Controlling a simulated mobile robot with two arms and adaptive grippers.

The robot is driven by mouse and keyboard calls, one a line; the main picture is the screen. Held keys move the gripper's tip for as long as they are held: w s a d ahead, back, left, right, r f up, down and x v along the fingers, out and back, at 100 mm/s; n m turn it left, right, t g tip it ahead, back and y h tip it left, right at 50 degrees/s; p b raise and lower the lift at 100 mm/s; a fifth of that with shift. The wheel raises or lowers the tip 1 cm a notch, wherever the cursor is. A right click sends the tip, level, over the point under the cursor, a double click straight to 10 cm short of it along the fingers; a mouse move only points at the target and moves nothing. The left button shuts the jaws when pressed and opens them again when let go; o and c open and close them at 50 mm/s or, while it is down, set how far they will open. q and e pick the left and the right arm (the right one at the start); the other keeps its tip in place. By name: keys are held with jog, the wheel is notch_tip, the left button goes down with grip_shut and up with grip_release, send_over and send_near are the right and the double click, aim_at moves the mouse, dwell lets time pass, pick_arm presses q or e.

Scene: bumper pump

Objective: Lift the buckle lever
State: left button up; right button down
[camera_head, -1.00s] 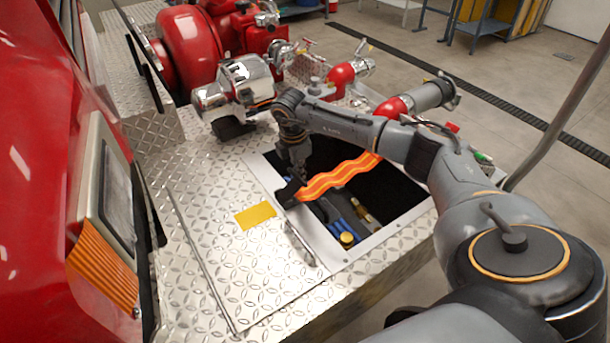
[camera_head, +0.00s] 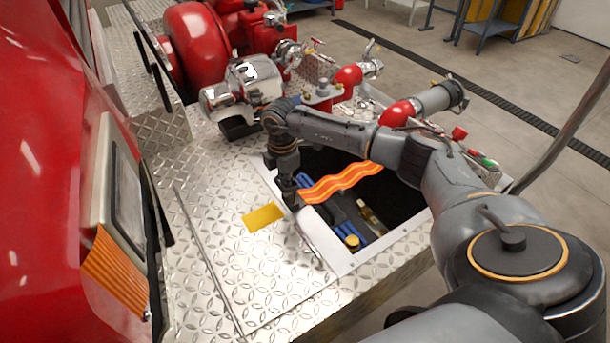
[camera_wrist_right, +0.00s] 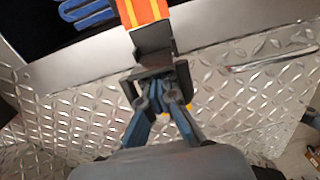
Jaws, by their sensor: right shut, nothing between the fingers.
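The orange strap (camera_head: 340,181) with yellow stripes runs across the open compartment. Its end meets a dark buckle at the compartment's near-left edge. In the right wrist view the strap (camera_wrist_right: 143,12) enters the dark buckle (camera_wrist_right: 152,45). My right gripper (camera_head: 291,203) points down at the buckle and mostly covers it in the head view. In the right wrist view its fingers (camera_wrist_right: 160,97) are shut and empty, close against the near end of the buckle. I cannot tell the lever apart from the buckle body, or whether the fingers touch it. My left gripper is out of view.
The compartment's metal rim (camera_head: 325,245) surrounds blue items (camera_head: 362,226) and a yellow cap (camera_head: 352,242). A yellow plate (camera_head: 262,218) lies on the tread-plate deck (camera_head: 225,235). Red and chrome pump fittings (camera_head: 243,88) stand behind. A red panel (camera_head: 40,150) rises at the left.

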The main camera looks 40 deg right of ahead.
jog(key=r+p, duration=0.1)
jog(key=r, duration=0.1)
jog(key=r+p, duration=0.2)
jog(key=r, duration=0.1)
jog(key=a+r+p, duration=0.1)
jog(key=r, duration=0.2)
jog(key=shift+w, duration=0.25)
jog(key=shift+s+d+f, duration=0.1)
jog(key=shift+d+f, duration=0.1)
jog(key=shift+d, duration=0.2)
